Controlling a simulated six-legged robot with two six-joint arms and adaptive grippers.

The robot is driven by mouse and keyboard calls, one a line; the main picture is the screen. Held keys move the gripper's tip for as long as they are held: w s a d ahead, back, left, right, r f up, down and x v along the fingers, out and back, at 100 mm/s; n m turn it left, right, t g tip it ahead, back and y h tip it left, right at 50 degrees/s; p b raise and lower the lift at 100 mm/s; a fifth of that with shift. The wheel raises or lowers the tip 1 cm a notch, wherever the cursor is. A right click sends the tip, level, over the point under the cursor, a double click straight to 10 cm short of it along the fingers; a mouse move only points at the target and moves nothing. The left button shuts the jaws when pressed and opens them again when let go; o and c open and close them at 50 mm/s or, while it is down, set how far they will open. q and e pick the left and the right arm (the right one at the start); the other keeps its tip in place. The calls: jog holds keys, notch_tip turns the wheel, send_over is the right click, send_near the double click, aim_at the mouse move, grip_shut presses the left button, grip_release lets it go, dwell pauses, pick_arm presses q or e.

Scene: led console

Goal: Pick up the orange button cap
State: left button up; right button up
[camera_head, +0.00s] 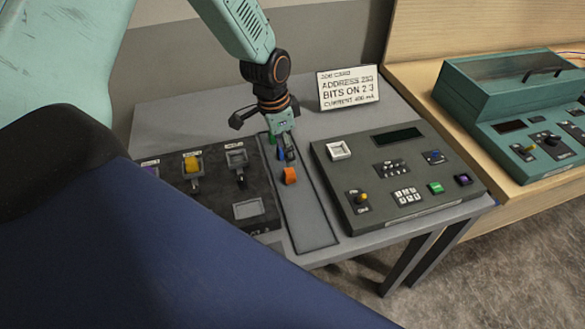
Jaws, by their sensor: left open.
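The orange button cap (290,176) lies on the narrow grey strip (310,226) between two consoles on the table. My left gripper (286,152) points down from above, open, just behind the cap and close to it. I cannot tell whether the fingers touch the cap, and no object shows clearly held in them. A small green piece (271,138) and a blue piece (280,154) show beside the fingers, partly hidden by them. My right gripper is not in view.
A dark console (263,208) with levers is left of the strip. A grey console (375,215) with buttons is right of it. A white card (348,87) stands behind. A teal console (505,85) sits on a wooden bench. The front of the strip is clear.

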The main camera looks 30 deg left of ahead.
aim_at(290, 170)
pick_arm(q)
jog(key=shift+s+a+f, duration=0.1)
jog(key=f, duration=0.2)
jog(key=shift+s+a+f, duration=0.15)
jog(key=shift+a+f, duration=0.2)
jog(key=f, duration=0.1)
jog(key=d+f, duration=0.1)
jog(key=w+f, duration=0.1)
jog(key=f, duration=0.1)
jog(key=shift+w+d+b, duration=0.1)
jog(key=shift+d+b, duration=0.2)
jog(key=shift+f, duration=0.35)
jog(key=shift+a+f, duration=0.1)
jog(key=shift+a, duration=0.3)
jog(key=shift+w+d, duration=0.1)
jog(key=shift+d, duration=0.25)
jog(key=c, duration=0.4)
jog(key=shift+s+a, duration=0.2)
jog(key=shift+a, duration=0.1)
jog(key=c, duration=0.6)
jog(key=shift+c, duration=0.7)
jog(key=shift+w+d, duration=0.15)
jog(key=shift+d, duration=0.05)
